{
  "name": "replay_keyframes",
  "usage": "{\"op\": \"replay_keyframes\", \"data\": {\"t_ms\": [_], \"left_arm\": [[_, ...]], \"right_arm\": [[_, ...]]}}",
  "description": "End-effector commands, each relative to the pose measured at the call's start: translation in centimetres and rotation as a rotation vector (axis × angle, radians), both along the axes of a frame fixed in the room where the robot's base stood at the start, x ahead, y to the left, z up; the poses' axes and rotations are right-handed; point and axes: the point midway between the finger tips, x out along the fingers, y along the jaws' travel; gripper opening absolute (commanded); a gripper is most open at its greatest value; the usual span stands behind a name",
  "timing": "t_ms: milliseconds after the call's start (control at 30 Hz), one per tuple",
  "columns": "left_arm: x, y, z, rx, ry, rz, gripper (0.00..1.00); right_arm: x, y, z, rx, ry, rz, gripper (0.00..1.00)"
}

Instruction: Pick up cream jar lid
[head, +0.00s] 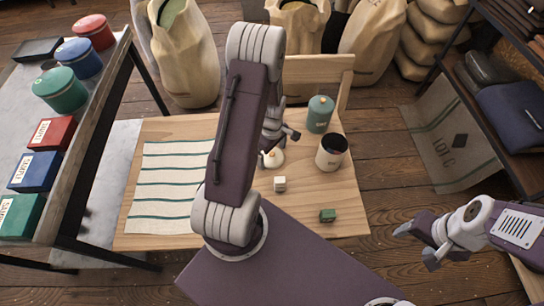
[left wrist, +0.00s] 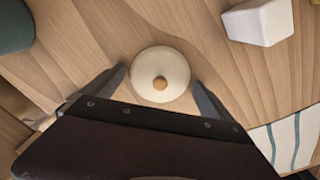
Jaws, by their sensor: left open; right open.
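The cream jar lid (head: 273,158) is a small round cream disc with a wooden knob, lying on the wooden table. In the left wrist view the lid (left wrist: 147,90) lies between the two fingers of my left gripper (left wrist: 160,82), which is open and empty. In the head view my left gripper (head: 279,144) is over the lid, partly hidden by my own arm. The cream jar (head: 329,158) stands upright to the right of the lid, with its dark opening uncovered. My right gripper (head: 420,244) is open and empty, off the table's right side.
A teal lidded jar (head: 319,115) stands behind the cream jar. A white block (head: 280,184) and a green block (head: 327,215) lie nearer the front. A striped cloth (head: 160,185) covers the table's left. A side table (head: 100,105) holds tins and boxes.

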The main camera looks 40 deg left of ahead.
Motion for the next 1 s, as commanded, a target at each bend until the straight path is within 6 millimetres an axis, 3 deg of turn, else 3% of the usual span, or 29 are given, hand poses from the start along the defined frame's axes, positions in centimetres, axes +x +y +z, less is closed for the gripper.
{"op": "replay_keyframes", "data": {"t_ms": [33,267,400,767,867,1000], "left_arm": [[0.0,0.0,0.0,0.0,0.0,0.0,0.92],[0.0,0.0,0.0,0.0,0.0,0.0,0.28],[-0.1,0.0,0.0,-0.001,0.002,0.0,0.23],[-0.2,-0.1,0.0,-0.002,0.005,0.0,0.22],[-0.1,0.0,1.3,-0.001,0.002,0.0,0.0],[0.0,0.0,5.0,0.001,-0.002,0.0,0.0]], "right_arm": [[0.0,0.0,0.0,0.0,0.0,0.0,0.63],[0.0,0.0,0.0,0.0,0.0,0.0,0.63],[0.0,0.0,0.0,0.0,0.0,0.0,0.63],[0.0,0.0,0.0,0.0,0.0,0.0,0.63],[0.0,0.0,0.2,0.0,0.0,0.0,0.63],[0.0,0.0,0.7,0.0,0.0,0.0,0.63]]}}
